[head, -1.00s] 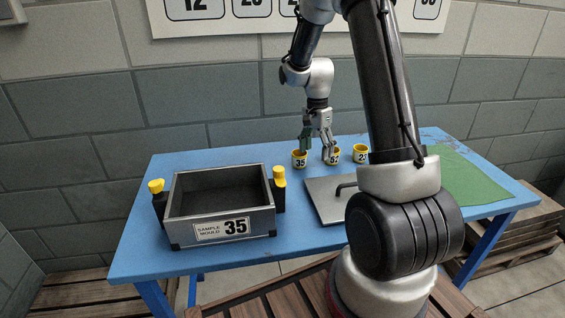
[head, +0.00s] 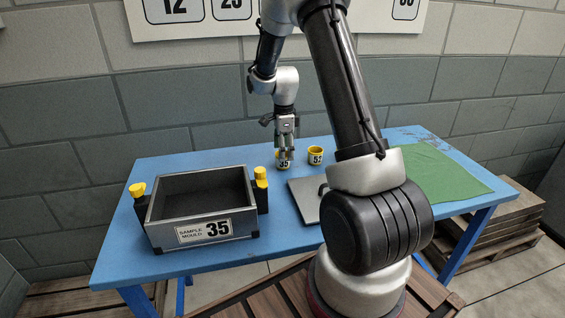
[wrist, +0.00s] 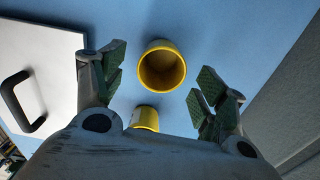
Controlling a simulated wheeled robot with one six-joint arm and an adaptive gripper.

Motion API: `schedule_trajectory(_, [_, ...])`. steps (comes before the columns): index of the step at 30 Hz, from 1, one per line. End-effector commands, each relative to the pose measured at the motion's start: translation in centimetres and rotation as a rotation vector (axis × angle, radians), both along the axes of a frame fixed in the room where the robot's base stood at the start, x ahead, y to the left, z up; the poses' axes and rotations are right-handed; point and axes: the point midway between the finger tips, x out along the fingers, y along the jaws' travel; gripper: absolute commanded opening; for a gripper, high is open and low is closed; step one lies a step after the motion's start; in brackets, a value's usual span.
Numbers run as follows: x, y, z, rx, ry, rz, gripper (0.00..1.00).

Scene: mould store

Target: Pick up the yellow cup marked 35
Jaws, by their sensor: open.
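The yellow cup marked 35 (head: 284,165) stands upright on the blue table, its top partly covered by my fingers. My gripper (head: 285,152) is directly at it from above. In the wrist view my gripper (wrist: 162,77) is open, with one finger on each side of an empty, open-mouthed yellow cup (wrist: 162,68); its number does not show there. I see clear space between that cup and both fingers. The yellow cup marked 52 (head: 315,153) stands just to the right. A second yellow cup (wrist: 146,117) is partly hidden behind my gripper body in the wrist view.
A grey plate (head: 304,198) with a black handle lies nearer and to the right. A green cloth (head: 430,172) lies at the right; the wall is behind.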

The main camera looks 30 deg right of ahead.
Motion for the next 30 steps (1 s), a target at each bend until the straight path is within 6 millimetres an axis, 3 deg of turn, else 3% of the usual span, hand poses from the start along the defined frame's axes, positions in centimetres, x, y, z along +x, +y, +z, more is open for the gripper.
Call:
schedule_trajectory(7, [0.2,0.3,-3.8,0.000,0.003,0.001,0.72])
schedule_trajectory(16, [0.2,0.3,-4.4,0.000,0.001,0.002,0.72])
schedule_trajectory(24, [0.2,0.3,-4.4,0.000,0.001,0.002,0.25])
schedule_trajectory(30, [0.2,0.3,-4.3,0.000,0.001,0.002,0.22])
